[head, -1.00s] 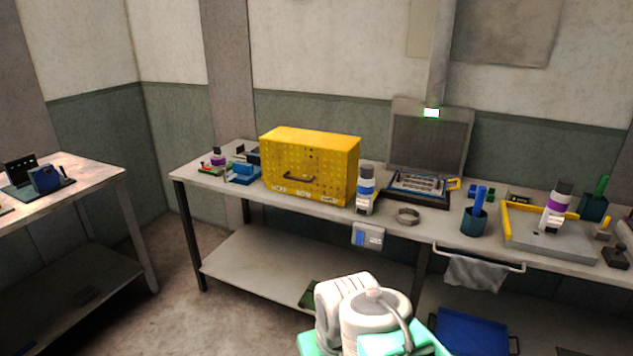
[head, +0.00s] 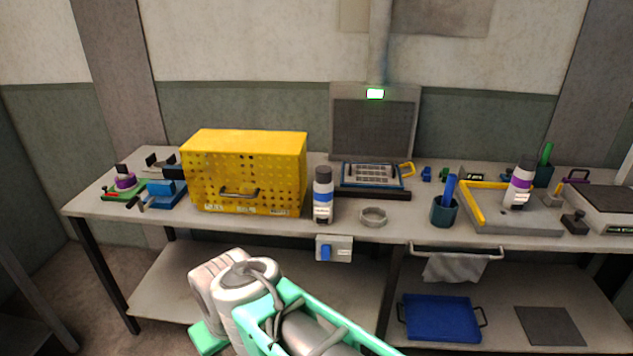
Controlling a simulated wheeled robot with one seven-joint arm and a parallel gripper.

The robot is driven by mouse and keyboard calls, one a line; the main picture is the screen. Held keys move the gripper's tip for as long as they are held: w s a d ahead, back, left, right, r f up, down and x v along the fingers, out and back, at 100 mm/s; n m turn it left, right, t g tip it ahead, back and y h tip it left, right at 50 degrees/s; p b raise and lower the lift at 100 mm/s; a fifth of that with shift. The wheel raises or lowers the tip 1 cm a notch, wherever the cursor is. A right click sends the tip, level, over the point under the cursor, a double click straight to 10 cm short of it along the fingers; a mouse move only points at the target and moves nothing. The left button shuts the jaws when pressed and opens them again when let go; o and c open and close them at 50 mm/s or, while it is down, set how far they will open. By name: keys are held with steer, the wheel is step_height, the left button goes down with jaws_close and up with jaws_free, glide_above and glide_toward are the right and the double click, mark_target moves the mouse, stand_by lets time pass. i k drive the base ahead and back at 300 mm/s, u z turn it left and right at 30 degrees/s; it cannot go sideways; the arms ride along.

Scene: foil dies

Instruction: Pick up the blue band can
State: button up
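The blue band can (head: 323,195) is a white cylinder with a dark cap and a blue band. It stands upright on the workbench (head: 290,224), just right of the yellow perforated box (head: 245,172) and near the front edge. A similar can with a purple band (head: 519,183) stands on the grey tray at the right. My arm shows at the bottom centre, below and in front of the bench. My gripper's fingers cannot be made out in the head view.
A metal ring (head: 373,217) lies right of the can, and a framed device (head: 371,180) sits behind it. A dark cup with blue sticks (head: 444,211) stands further right. A switch box (head: 334,248) hangs on the bench front. A towel (head: 455,266) hangs from a rail.

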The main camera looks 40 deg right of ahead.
mark_target(323, 194)
steer(key=z, duration=0.7)
steer(key=i, duration=1)
steer(key=z, duration=0.9)
